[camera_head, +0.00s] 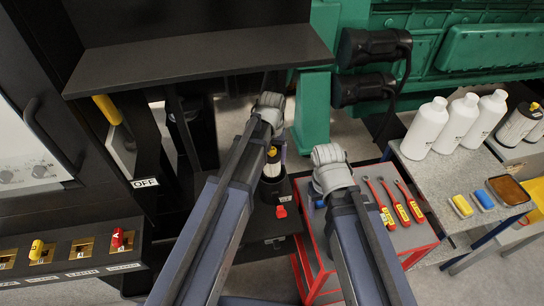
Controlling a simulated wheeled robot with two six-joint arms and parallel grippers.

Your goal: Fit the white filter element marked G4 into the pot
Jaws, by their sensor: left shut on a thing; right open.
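The white filter element (272,167) has a yellow and dark top and stands upright at the mouth of a black round pot (273,189). Its lower end is hidden by the pot's rim, so I cannot tell how deep it sits. Its G4 mark is not readable. My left gripper (273,138) is directly above and shut on the filter element; its fingertips are mostly hidden by my own wrist. My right gripper (322,195) is open and empty over the left side of the red-framed cart; its fingers are largely hidden.
A red lever (281,212) sits below the pot. The cart (409,236) holds red tools with yellow labels (401,212). White bottles (425,128) stand on a grey bench at right. A black shelf (200,57) overhangs at upper left. A green genset (454,45) fills the back.

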